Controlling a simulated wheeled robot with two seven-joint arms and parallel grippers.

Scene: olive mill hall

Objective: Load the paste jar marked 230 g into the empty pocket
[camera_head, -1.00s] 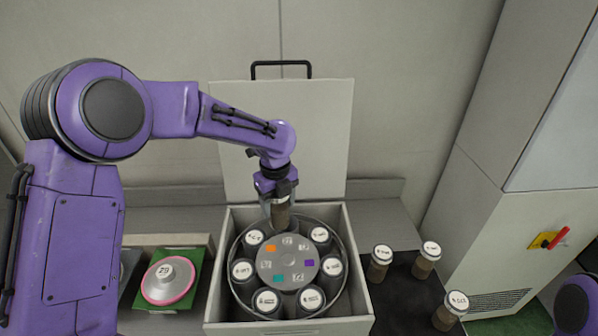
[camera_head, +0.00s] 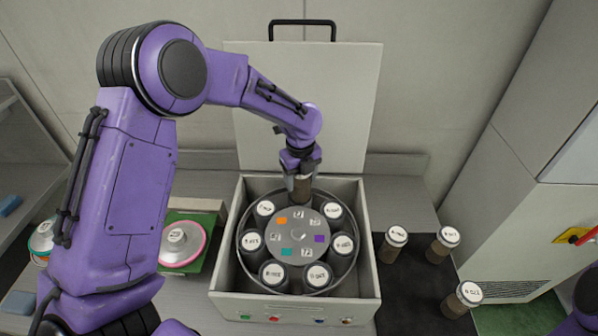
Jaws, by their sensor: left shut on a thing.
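A round rotor (camera_head: 297,257) with a grey hub sits in an open pale box (camera_head: 230,296). Several white-capped jars (camera_head: 271,272) stand in pockets around the hub. My left gripper (camera_head: 302,177) points down at the back of the rotor and is shut on a brown jar (camera_head: 302,189). This jar is upright at the rear pocket place. The hub edge hides its bottom, so I cannot tell how deep it sits. Its label is not visible. Three more capped jars (camera_head: 396,237) (camera_head: 444,243) (camera_head: 462,298) stand on a dark mat; their marks are too small to read surely. My right gripper is not in view.
The box's raised lid (camera_head: 345,110) stands behind the rotor. A silver and pink disc (camera_head: 183,243) rests on a green pad left of the box. A cabinet with a red switch (camera_head: 588,236) stands at right. The dark mat (camera_head: 415,290) has bare room between jars.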

